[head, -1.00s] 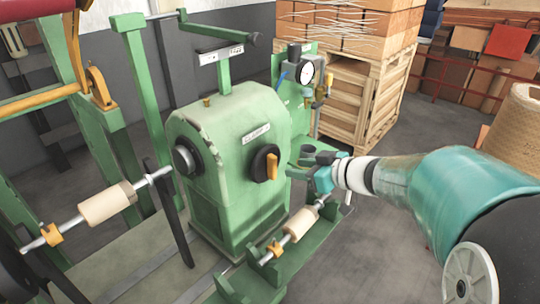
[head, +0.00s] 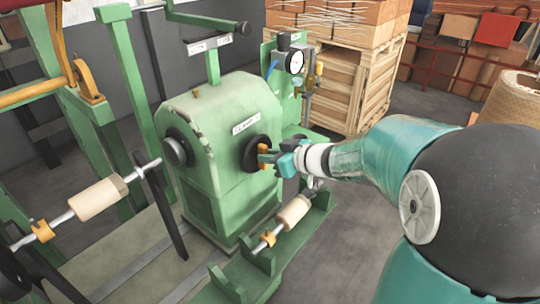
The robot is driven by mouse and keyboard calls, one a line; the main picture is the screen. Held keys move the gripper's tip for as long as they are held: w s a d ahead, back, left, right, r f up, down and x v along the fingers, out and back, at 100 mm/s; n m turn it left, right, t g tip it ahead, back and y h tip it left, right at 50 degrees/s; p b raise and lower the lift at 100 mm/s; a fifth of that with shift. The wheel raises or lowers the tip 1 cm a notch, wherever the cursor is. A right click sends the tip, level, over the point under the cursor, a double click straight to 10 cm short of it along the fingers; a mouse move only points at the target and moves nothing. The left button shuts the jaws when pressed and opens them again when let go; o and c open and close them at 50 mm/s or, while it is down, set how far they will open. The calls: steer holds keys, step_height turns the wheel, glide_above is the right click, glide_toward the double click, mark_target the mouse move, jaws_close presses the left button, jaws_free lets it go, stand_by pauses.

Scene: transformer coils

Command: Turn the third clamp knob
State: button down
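The clamp knob (head: 250,150) is a black disc with an orange handle on the side of the green machine housing, below a small white label plate (head: 245,122). The label's lettering is too small to read surely. My teal gripper (head: 270,157) is right at the knob, its fingertips at the orange handle and partly covering it. I cannot tell whether the fingers are closed on the handle or only beside it. The handle's full angle is partly hidden by the fingers.
A second black round knob (head: 177,147) is on the housing's left face. A pressure gauge (head: 295,62) stands behind the housing. A roller (head: 293,213) on a green stand lies below my gripper. A wooden crate (head: 345,90) stands behind. The grey floor at right is clear.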

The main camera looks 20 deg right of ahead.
stand_by(0.4)
steer(key=shift+w+d+f+m+t+y, duration=0.1)
steer(key=shift+f+m+t+y, duration=0.7)
steer(key=shift+m, duration=4.25)
steer(key=shift+d+f+m+t+y, duration=0.25)
steer(key=shift+m+t+y, duration=1)
steer(key=shift+m, duration=3.75)
steer(key=shift+w+a+f+m+t+y, duration=0.1)
steer(key=shift+f+m+t+y, duration=1)
steer(key=shift+m, duration=3.95)
steer(key=shift+r+g+y, duration=0.45)
steer(key=shift+g+y, duration=0.1)
steer(key=shift+g, duration=0.1)
steer(key=c, duration=1.4)
jaws_free()
steer(key=shift+o, duration=0.2)
steer(key=shift+s, duration=0.1)
